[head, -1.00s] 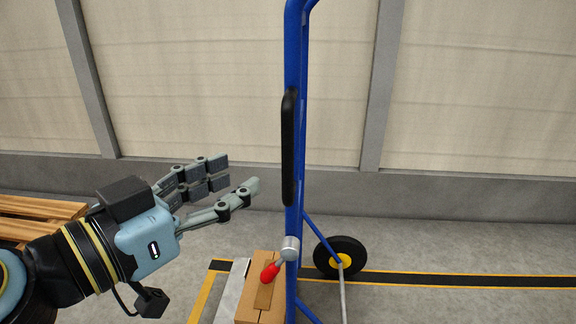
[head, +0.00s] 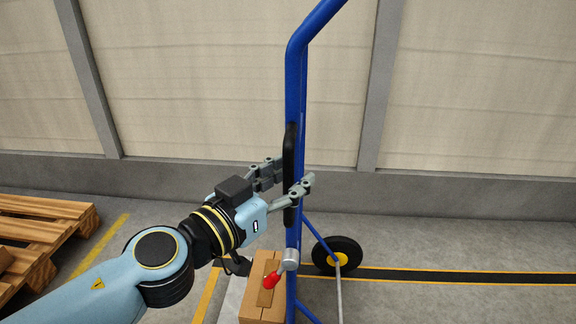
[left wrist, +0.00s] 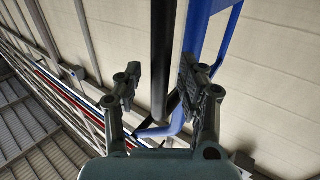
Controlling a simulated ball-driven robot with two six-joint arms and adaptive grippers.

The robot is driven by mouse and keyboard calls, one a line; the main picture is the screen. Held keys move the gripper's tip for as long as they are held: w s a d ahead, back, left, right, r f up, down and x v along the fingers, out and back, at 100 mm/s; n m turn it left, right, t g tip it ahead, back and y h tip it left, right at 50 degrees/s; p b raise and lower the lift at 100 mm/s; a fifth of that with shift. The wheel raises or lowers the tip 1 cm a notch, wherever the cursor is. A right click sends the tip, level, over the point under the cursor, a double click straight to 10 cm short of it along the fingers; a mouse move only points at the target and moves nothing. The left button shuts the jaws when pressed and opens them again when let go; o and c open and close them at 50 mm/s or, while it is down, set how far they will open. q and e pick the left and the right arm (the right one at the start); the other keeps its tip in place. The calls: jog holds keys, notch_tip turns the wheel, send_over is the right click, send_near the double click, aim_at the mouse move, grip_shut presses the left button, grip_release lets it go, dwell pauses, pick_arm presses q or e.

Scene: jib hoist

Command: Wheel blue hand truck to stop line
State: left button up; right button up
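The blue hand truck (head: 293,85) stands upright in the middle of the head view, with a cardboard box (head: 258,304) low on it and a black wheel (head: 338,256) with a yellow hub. Its black grip (head: 290,150) runs along the upright. My left gripper (head: 288,178) is open, with its fingers on either side of the black grip. In the left wrist view the black grip (left wrist: 163,60) passes between the two spread fingers (left wrist: 160,88), with gaps visible beside it. My right gripper is not in view.
A wooden pallet (head: 45,232) lies at the left. A black and yellow floor line (head: 450,277) runs off to the right across open floor. A panelled wall (head: 230,80) stands behind.

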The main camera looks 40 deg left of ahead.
pick_arm(q)
grip_shut()
jog(key=shift+w, duration=0.1)
jog(key=shift+f, duration=0.15)
dwell(0.6)
